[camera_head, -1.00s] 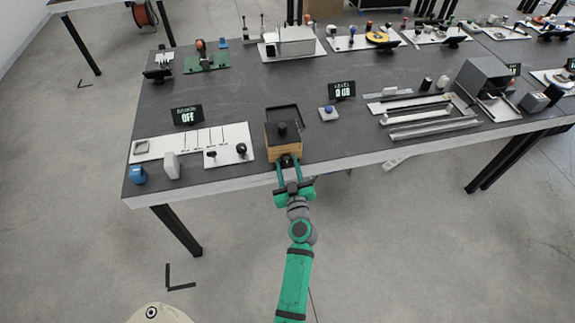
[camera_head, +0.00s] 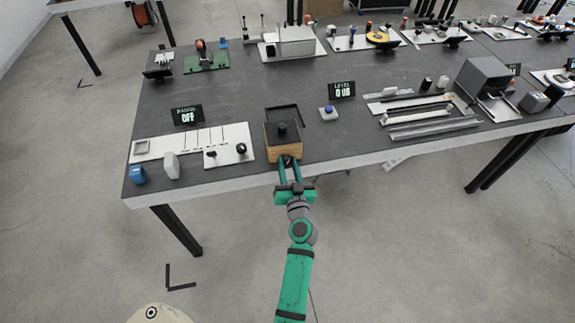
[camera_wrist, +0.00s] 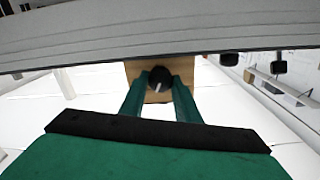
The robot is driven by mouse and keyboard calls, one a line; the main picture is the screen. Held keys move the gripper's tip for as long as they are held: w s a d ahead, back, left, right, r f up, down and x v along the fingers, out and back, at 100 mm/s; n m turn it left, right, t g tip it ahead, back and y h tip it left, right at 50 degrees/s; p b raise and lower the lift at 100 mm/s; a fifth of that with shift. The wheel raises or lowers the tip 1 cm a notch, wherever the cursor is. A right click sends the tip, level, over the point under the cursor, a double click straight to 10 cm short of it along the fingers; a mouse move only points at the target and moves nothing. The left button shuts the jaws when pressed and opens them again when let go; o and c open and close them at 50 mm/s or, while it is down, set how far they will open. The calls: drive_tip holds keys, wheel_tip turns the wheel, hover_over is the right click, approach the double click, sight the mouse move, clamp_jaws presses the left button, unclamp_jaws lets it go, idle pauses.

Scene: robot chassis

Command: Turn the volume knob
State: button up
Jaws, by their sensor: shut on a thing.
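The volume knob (camera_wrist: 159,79) is a round black knob with a white mark, on the front of a wooden box (camera_head: 284,153) at the table's front edge. In the wrist view the white mark runs at a slant. My gripper (camera_head: 287,162) reaches the knob from the front. Its two green fingers are shut on the knob, one on each side, as the wrist view shows (camera_wrist: 159,88). In the head view the knob is mostly hidden between the fingertips. A display (camera_head: 341,90) behind the box on the right reads "LEVEL" with small digits.
A white panel with switches (camera_head: 192,142) lies left of the box, with a display (camera_head: 187,115) reading "OFF". A blue button (camera_head: 328,111) is to the right. Metal rails lie farther right.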

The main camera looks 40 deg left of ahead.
drive_tip(key=m, duration=0.7)
idle(0.6)
drive_tip(key=o, duration=1)
drive_tip(key=shift+o, duration=0.2)
drive_tip(key=shift+f, duration=0.1)
drive_tip(key=shift+d, duration=0.1)
